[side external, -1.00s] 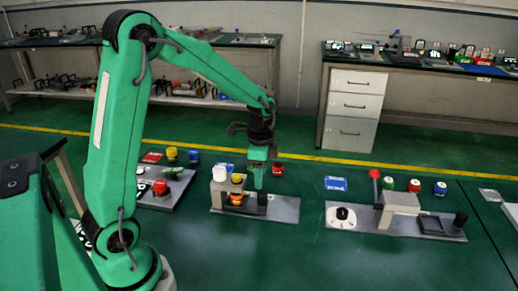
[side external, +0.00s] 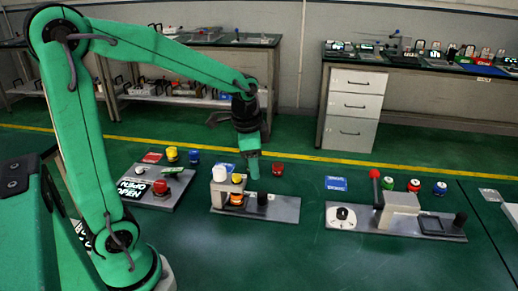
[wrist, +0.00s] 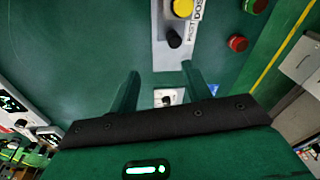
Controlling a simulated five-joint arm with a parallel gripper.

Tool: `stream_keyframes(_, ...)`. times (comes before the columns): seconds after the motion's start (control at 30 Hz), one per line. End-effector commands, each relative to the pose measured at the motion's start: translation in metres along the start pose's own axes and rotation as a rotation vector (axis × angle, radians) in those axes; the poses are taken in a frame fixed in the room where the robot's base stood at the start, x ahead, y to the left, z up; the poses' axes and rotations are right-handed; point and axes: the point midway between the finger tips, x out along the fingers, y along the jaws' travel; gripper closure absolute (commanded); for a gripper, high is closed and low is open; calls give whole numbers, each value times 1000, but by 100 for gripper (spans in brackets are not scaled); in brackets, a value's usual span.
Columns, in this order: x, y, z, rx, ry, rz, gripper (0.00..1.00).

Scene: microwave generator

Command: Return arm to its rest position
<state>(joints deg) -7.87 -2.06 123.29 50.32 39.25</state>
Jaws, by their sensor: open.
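My green arm is bent at the elbow on the left of the side external view. My gripper (side external: 253,170) hangs down above the middle grey panel, close to its yellow and orange knobs. In the wrist view its two green fingers (wrist: 160,88) stand apart with nothing between them but a view of the panel below. The middle panel (side external: 284,210) carries a white knob (side external: 219,172), a yellow knob (side external: 237,179), an orange knob (side external: 236,199) and a black post (side external: 262,199). Whether the fingertips touch anything is not clear.
A left panel (side external: 150,200) has a red button (side external: 160,187) and signs. A right panel (side external: 350,228) has a red-topped lever (side external: 375,174) and a grey box. Loose coloured knobs stand behind the panels. The right front green tabletop is clear.

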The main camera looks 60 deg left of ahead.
Motion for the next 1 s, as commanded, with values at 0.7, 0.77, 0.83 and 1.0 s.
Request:
stream_keyframes(0.7,-78,77,52,-409,252,-83,52)
stream_keyframes(0.77,-81,82,57,-440,274,-83,52)
stream_keyframes(0.83,-84,88,62,-473,296,-82,52)
stream_keyframes(1.0,-87,96,70,-529,332,-78,52)
